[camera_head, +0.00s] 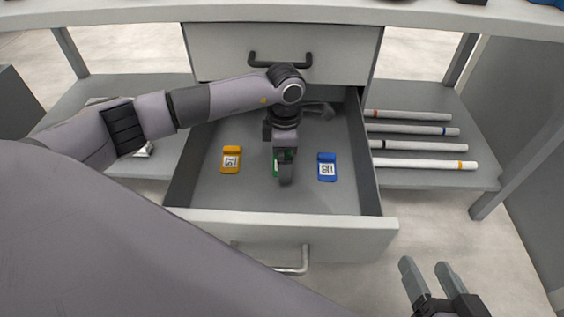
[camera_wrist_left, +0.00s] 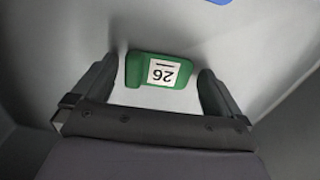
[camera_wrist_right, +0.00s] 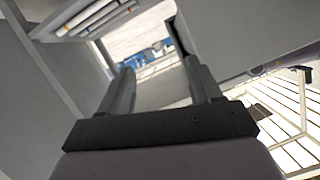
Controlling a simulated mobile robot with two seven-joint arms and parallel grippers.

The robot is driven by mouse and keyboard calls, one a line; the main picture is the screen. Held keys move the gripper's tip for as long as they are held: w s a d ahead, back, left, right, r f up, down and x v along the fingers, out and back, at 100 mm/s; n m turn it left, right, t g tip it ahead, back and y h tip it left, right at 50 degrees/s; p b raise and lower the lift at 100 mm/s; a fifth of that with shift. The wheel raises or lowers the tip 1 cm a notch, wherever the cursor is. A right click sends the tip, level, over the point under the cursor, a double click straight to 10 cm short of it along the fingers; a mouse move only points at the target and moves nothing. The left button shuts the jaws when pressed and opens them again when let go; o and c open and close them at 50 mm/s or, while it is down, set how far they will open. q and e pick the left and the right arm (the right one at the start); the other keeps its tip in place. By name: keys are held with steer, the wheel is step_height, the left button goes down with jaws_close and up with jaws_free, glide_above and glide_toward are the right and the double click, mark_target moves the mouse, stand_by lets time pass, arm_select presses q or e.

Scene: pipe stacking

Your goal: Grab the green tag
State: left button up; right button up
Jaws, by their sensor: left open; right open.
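The green tag (camera_wrist_left: 157,70) lies on the drawer floor and has a white label reading 26. In the left wrist view it sits between my left gripper's two open fingers (camera_wrist_left: 160,85), apart from both. In the head view my left gripper (camera_head: 284,170) points down into the open drawer and covers most of the green tag (camera_head: 276,165); only a green edge shows. My right gripper (camera_head: 430,275) is open and empty in front of the drawer, at the lower right. Its open fingers (camera_wrist_right: 160,88) also show in the right wrist view.
The open drawer (camera_head: 300,222) also holds an orange tag (camera_head: 231,159) on the left and a blue tag (camera_head: 327,167) on the right. Drawer walls rise around them. Several white pipes (camera_head: 422,163) lie on the right shelf. A closed drawer (camera_head: 225,50) is above.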

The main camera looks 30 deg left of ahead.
arm_select(q)
steer(key=c, duration=0.9)
steer(key=shift+r, duration=0.1)
